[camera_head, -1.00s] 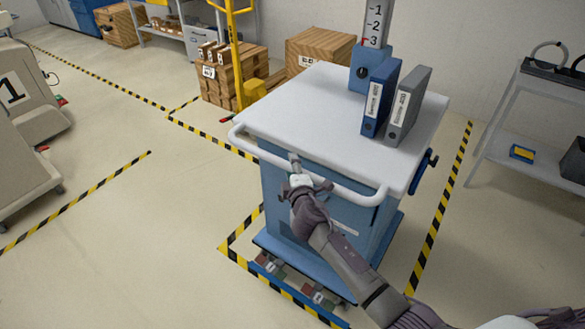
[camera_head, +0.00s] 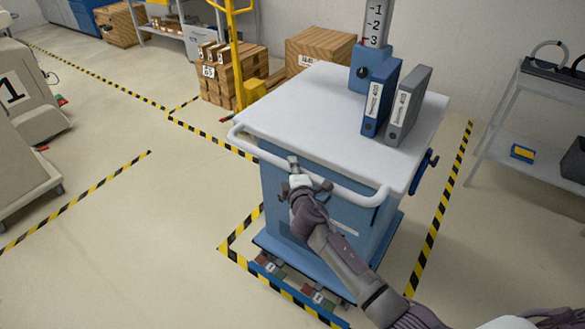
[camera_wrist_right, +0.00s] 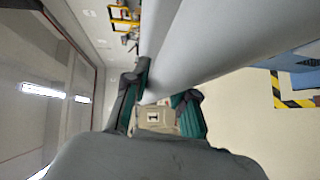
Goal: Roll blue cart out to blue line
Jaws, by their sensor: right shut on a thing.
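The blue cart (camera_head: 335,215) stands in the middle of the head view, with a white top (camera_head: 315,105) and a white handle bar (camera_head: 345,192) along its near side. My right gripper (camera_head: 296,168) is shut on the handle bar, left of its middle. The bar also runs between the fingers in the right wrist view (camera_wrist_right: 175,50). A blue line (camera_head: 327,315) on the floor runs along the near edge of the taped bay, just in front of the cart's base. My arm hides part of the cart's front and the line's right end. My left gripper is out of view.
A blue binder (camera_head: 380,98) and a grey binder (camera_head: 408,105) stand on the cart top. Red and green pedals (camera_head: 318,297) show low at its front. Floor at front left is clear.

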